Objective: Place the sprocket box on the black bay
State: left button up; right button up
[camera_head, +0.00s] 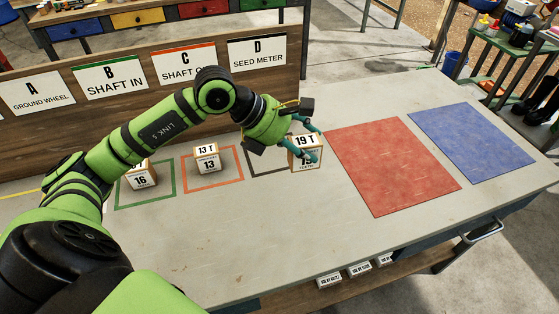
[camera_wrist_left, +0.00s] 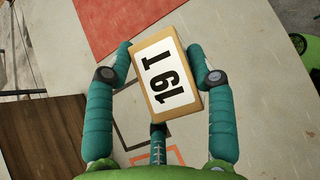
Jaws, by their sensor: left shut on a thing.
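My left gripper (camera_head: 314,146) is shut on a sprocket box (camera_head: 305,141) marked "19 T". In the left wrist view the box (camera_wrist_left: 166,82) sits between the two teal fingers of the gripper (camera_wrist_left: 164,75). The black bay (camera_head: 262,162) is a dark outline on the table under and left of the gripper, partly hidden by it. The held box is to the right of most of the visible outline. I cannot tell its exact height above the table. My right gripper is not in view.
A "13 T" box (camera_head: 207,160) stands in the orange bay (camera_head: 232,180). A "16" box (camera_head: 142,175) stands in the green bay (camera_head: 172,186). A red mat (camera_head: 390,165) and a blue mat (camera_head: 472,142) lie to the right. A signboard (camera_head: 140,125) stands behind.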

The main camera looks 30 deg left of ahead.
pick_arm(q)
jog(key=w+a+f+n+y+b, duration=0.1)
jog(key=w+b, duration=0.1)
jog(key=w, duration=0.4)
jog(key=w+a+f+b, duration=0.1)
jog(key=w+a+b, duration=0.15)
jog(key=w, duration=0.25)
jog(key=shift+t, duration=0.3)
jog(key=a+f, duration=0.2)
jog(key=a, duration=0.1)
jog(key=s+a+f+p, duration=0.1)
jog(key=a+f, duration=0.1)
jog(key=a, duration=0.2)
jog(key=a+f+p, duration=0.1)
jog(key=a+f, duration=0.1)
jog(key=a, duration=0.1)
jog(key=shift+s+a+f, duration=0.15)
jog(key=shift+s+f, duration=0.05)
jog(key=shift+s, duration=0.1)
notch_tip(320, 180, down, 4)
jog(key=shift+r+p, duration=0.2)
jog(key=shift+p, duration=0.4)
jog(key=shift+f, duration=0.3)
jog(key=o, duration=1.4)
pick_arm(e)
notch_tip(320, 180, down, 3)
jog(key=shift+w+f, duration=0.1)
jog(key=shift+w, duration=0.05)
